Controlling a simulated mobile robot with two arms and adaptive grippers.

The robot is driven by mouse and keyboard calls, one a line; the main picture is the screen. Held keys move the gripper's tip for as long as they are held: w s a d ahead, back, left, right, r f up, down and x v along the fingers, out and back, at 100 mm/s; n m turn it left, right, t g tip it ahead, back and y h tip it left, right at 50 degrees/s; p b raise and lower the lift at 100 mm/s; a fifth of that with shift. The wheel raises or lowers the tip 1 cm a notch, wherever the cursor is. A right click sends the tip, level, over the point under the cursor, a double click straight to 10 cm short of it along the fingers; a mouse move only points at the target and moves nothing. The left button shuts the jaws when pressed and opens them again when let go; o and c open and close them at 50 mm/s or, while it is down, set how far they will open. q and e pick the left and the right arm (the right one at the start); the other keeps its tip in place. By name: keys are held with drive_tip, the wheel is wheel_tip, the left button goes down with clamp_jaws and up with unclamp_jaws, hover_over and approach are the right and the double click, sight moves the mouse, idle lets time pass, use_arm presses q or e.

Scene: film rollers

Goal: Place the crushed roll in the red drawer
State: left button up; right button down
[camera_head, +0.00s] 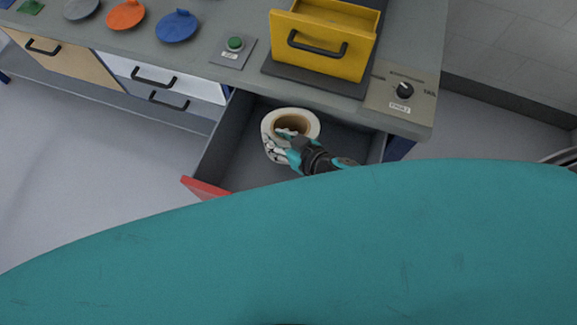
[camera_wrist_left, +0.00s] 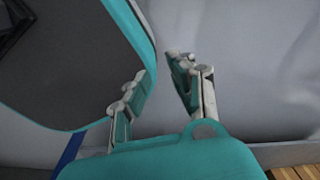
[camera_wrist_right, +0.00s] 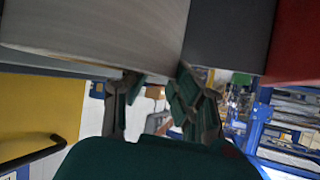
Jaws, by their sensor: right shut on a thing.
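The white roll (camera_head: 308,122) with a brown hollow core is inside the open red drawer (camera_head: 206,188), over its dark grey floor. My right gripper (camera_head: 285,143) is shut on the roll's near side. In the right wrist view the roll (camera_wrist_right: 95,25) is large and pale above my right fingers (camera_wrist_right: 155,84), and the drawer's red front (camera_wrist_right: 295,40) shows at the right. I cannot tell whether the roll touches the drawer floor or how crushed it is. My left gripper (camera_wrist_left: 160,75) is open and empty in the left wrist view.
The grey worktop (camera_head: 215,35) above the drawer holds a yellow open box (camera_head: 325,45), a green button (camera_head: 235,44), a knob panel (camera_head: 403,92) and several coloured lids. White and tan drawers (camera_head: 160,75) are closed at the left. My teal body hides the near area.

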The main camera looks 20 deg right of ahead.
drive_tip(key=f+b, duration=0.2)
drive_tip(key=f, duration=0.1)
drive_tip(key=shift+w+a+f+b, duration=0.15)
drive_tip(key=shift+w+a+b, duration=0.05)
drive_tip(key=shift+w+b, duration=0.15)
drive_tip(key=shift+w+f+b, duration=0.1)
drive_tip(key=shift+f+b, duration=0.35)
drive_tip(key=shift+f, duration=0.1)
wheel_tip(320, 180, down, 5)
drive_tip(key=shift+f+b, duration=0.1)
drive_tip(key=shift+b, duration=0.35)
drive_tip(key=shift+f+b, duration=0.6)
drive_tip(key=shift+f, duration=1.7)
drive_tip(key=c, duration=1.5)
unclamp_jaws()
drive_tip(key=shift+f, duration=0.15)
drive_tip(key=o, duration=0.4)
